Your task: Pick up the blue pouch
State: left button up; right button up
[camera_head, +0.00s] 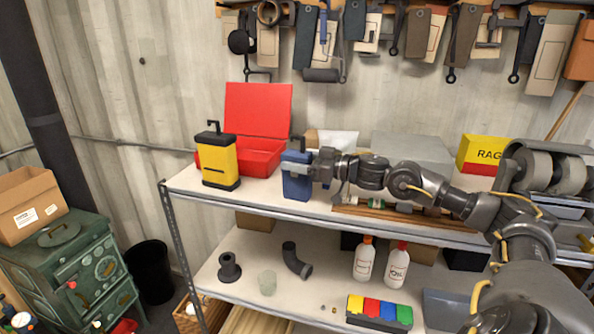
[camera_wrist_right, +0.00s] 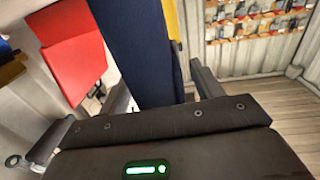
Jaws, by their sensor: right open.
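The blue pouch (camera_head: 296,186) stands upright on the top shelf, right of the yellow and black case. My right gripper (camera_head: 318,165) reaches in from the right at the pouch's upper right side and hides part of it. In the right wrist view the dark blue pouch (camera_wrist_right: 138,48) rises between the two fingers of the right gripper (camera_wrist_right: 160,88). The jaws are open, and I cannot tell whether a finger touches the pouch. My left gripper is not in view.
A yellow and black case (camera_head: 220,160) and an open red toolbox (camera_head: 258,150) stand to the left on the shelf (camera_head: 190,178). A yellow rag box (camera_head: 482,153) is farther right. Bottles and pipe parts stand on the lower shelf. Tools hang on the wall behind.

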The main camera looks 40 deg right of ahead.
jog(key=shift+c, duration=0.4)
jog(key=c, duration=1.1)
jog(key=shift+r, duration=0.1)
jog(key=shift+r+b, duration=0.55)
jog(key=shift+r, duration=0.05)
jog(key=shift+s+d+r+b, duration=0.35)
jog(key=shift+s+r+b, duration=1.65)
jog(key=shift+s, duration=0.3)
jog(key=shift+s+d+r+b, duration=0.3)
jog(key=shift+s+r+b, duration=1.6)
jog(key=shift+s+b, duration=0.35)
jog(key=shift+s+d+r+b, duration=0.35)
jog(key=shift+s+r+b, duration=1.6)
jog(key=shift+s, duration=0.45)
